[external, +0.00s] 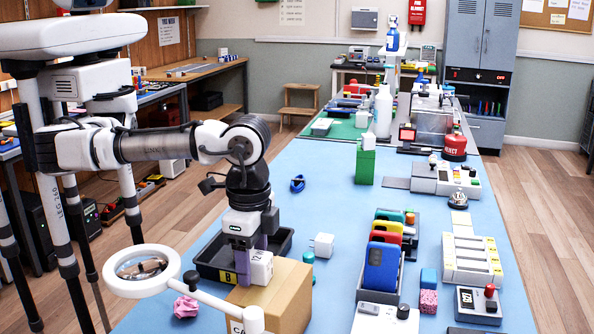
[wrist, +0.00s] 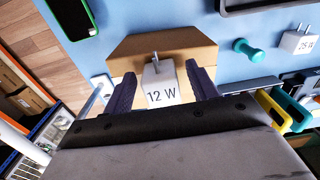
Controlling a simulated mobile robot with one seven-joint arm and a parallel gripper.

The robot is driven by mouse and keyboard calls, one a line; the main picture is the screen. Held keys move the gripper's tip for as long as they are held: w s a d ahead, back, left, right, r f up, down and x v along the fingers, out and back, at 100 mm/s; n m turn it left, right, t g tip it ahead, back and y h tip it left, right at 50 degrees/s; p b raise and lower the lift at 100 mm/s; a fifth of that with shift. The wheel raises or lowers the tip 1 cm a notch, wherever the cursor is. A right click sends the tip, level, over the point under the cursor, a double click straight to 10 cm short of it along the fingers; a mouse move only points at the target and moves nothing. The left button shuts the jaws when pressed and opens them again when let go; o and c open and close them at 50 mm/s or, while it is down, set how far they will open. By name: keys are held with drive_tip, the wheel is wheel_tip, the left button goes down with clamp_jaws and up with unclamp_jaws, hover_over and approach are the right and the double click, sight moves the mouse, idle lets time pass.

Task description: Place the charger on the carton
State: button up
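The white charger (external: 260,268), marked 12 W, stands on or just over the top of the brown carton (external: 284,300); contact beneath it cannot be made out. In the wrist view the charger (wrist: 160,88) is between the purple fingers of my gripper (wrist: 161,72), prongs pointing away from me. A small gap shows between each finger and the charger's sides, so the gripper looks open around it. The carton (wrist: 145,45) lies behind it there. In the external view my gripper (external: 254,252) points down at the carton's back left part.
A black tray (external: 285,238) is behind the carton. Another white charger (external: 322,245), marked 25 W in the wrist view, stands on the blue mat with a teal piece (external: 308,257) beside it. A phone rack (external: 366,280) is to the right. A ring magnifier (external: 141,271) is at left.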

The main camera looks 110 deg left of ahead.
sight(252, 255)
drive_tip(key=shift+r, duration=0.1)
wheel_tip(252, 255, up, 12)
drive_tip(key=b, duration=0.1)
idle(0.5)
